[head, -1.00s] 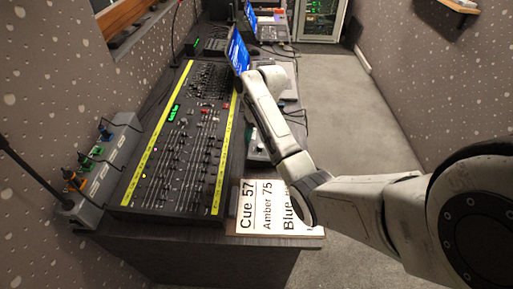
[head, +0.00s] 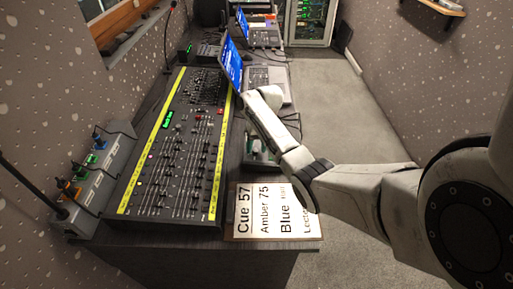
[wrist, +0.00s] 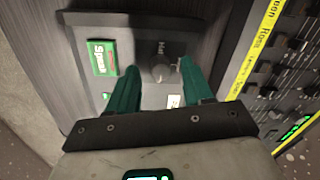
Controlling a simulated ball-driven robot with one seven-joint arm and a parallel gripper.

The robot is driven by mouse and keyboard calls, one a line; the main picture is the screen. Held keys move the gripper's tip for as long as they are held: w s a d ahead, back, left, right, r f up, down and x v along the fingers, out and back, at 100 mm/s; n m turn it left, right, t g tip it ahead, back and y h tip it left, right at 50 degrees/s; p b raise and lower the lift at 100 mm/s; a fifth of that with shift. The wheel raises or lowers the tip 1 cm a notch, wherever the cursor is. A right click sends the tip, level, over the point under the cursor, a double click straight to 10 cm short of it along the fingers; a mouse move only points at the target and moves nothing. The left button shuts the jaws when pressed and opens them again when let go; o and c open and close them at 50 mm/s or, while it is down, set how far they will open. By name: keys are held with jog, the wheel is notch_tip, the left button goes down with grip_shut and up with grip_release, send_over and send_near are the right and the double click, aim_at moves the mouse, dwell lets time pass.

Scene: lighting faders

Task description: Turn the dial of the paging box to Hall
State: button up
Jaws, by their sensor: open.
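A green label (wrist: 103,57) is left of the dial. My gripper (wrist: 157,68) is open, its two green fingers on either side of the dial; whether they touch it I cannot tell. In the head view a grey box (head: 260,152) shows partly behind my arm, and my fingers are hidden there.
The fader desk (head: 180,145) with yellow strips lies just left of my arm. A sign board (head: 270,212) reading "Cue 57, Amber 75, Blue" lies at the desk's near end. A laptop (head: 233,62) stands beyond. Carpeted floor on the right is clear.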

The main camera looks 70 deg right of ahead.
jog(key=shift+f, duration=0.35)
grip_shut()
dwell(0.3)
